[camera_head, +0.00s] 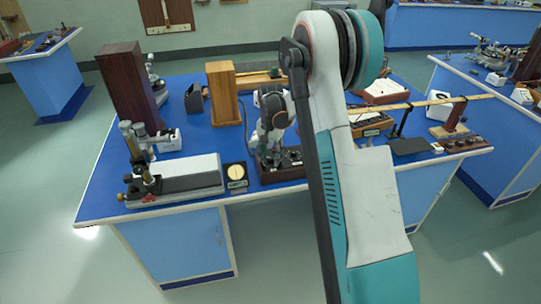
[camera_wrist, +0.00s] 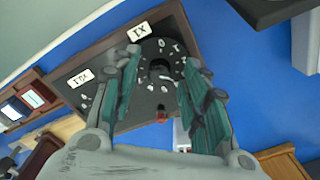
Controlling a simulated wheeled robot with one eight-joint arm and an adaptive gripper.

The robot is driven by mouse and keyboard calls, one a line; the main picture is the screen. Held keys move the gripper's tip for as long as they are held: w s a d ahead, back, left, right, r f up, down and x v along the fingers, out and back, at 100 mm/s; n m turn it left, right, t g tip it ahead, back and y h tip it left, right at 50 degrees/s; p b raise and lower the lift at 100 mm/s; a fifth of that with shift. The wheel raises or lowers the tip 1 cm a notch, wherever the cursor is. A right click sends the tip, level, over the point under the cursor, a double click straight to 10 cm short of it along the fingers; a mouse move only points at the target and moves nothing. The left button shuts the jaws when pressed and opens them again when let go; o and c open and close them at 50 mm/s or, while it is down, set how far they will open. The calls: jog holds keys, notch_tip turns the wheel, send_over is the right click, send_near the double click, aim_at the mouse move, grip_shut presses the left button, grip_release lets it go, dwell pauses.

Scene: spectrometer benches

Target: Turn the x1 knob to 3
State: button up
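The dark knob box (camera_wrist: 105,70) fills the upper left of the wrist view, seen rotated. It has a white label that seems to read X1 (camera_wrist: 139,31) and a second label (camera_wrist: 81,77) farther left. The x1 knob (camera_wrist: 158,68) is dark and round, ringed by white numerals; its setting is too small to read. My gripper (camera_wrist: 161,66) is open, with one teal finger on each side of the knob and gaps visible between. I cannot tell whether the fingertips reach knob height. In the head view, my gripper (camera_head: 268,152) points down over the box (camera_head: 284,174) at the bench's front edge.
A small panel with a pale round face (camera_head: 236,175) stands left of the box. A grey instrument base (camera_head: 185,182) lies farther left. A wooden block (camera_head: 223,93) stands behind. A long wooden bar (camera_head: 425,101) crosses the right side.

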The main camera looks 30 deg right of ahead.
aim_at(270, 158)
jog(key=shift+r, duration=0.1)
notch_tip(270, 158, up, 12)
dwell(0.5)
dwell(0.4)
